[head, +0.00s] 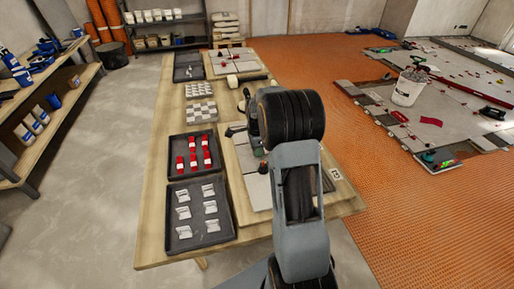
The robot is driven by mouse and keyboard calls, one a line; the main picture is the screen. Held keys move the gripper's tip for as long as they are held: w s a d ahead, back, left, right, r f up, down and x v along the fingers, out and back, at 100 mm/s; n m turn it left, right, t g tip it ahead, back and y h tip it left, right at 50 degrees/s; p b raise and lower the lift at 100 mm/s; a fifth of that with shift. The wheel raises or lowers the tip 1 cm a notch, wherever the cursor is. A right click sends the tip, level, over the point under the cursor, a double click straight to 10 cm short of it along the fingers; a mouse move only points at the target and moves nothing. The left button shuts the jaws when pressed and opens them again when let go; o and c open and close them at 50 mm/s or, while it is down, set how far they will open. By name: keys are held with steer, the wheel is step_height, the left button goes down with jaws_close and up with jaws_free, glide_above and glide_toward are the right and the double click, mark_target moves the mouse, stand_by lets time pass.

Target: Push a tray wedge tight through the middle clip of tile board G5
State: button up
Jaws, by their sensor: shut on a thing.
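The tile board (336,173) lies on the table at the right, partly under my arm. Its label is too small to read for certain. Grey tiles (258,190) lie on it, and a small red clip or wedge (263,166) shows near its middle. My gripper (250,138) is low over the board's left part, mostly hidden by my wrist. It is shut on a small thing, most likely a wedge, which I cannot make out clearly. The middle clip is hidden. Red wedges (193,161) lie in a black tray (172,150) left of the board, with one spot bare.
A second black tray (213,238) holds several white clips (183,212). Farther back are tile samples (201,111), a white-headed mallet (233,80) and another tile board (222,66). A shelf (52,115) stands left, and a white bucket (407,92) on the floor at right.

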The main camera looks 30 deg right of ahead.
steer(key=shift+f, duration=0.3)
stand_by(0.4)
steer(key=shift+d, duration=0.2)
steer(key=shift+s+d, duration=0.25)
steer(key=shift+d, duration=0.65)
steer(key=shift+s+d, duration=0.1)
steer(key=shift+d, duration=0.4)
stand_by(0.9)
steer(key=o, duration=0.9)
steer(key=shift+r, duration=0.15)
step_height(320, 180, up, 14)
steer(key=shift+f+p, duration=0.2)
steer(key=shift+p, duration=0.3)
